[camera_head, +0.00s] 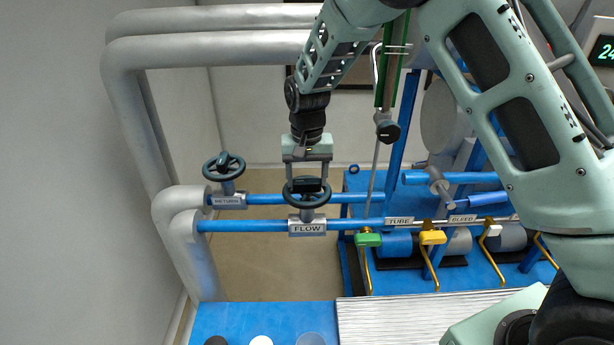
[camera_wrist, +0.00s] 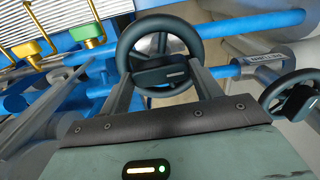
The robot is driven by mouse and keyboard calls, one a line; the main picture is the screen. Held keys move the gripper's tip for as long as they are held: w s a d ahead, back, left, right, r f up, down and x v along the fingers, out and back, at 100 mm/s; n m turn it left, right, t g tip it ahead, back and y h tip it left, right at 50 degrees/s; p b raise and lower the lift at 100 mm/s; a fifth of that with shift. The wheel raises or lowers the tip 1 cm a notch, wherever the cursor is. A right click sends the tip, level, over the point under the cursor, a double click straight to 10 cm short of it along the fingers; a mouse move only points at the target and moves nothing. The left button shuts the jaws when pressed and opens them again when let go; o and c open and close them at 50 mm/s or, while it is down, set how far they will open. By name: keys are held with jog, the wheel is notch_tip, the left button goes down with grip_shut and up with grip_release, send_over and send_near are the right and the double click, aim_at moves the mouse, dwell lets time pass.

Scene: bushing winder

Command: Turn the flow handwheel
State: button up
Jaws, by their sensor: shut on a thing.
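The flow handwheel (camera_head: 306,201) is a dark wheel above the grey block labelled FLOW (camera_head: 307,228) on a blue pipe. In the wrist view the handwheel (camera_wrist: 190,28) is straight ahead, with its rim around the fingertips. My gripper (camera_head: 306,181) comes down on it from above. Its fingers (camera_wrist: 160,72) are shut on the wheel's middle part, inside the rim. The fingers partly hide the hub and spokes.
Green (camera_head: 368,239) and yellow (camera_head: 432,237) levers stand at the right. Thick grey pipes (camera_head: 140,90) run at the left. A blue surface (camera_head: 240,318) with round discs lies in front.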

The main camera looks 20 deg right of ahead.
aim_at(307, 181)
dwell(0.4)
jog(key=shift+r, duration=0.1)
jog(key=o, duration=1)
notch_tip(307, 181, up, 17)
jog(key=b, duration=0.4)
jog(key=shift+r, duration=0.15)
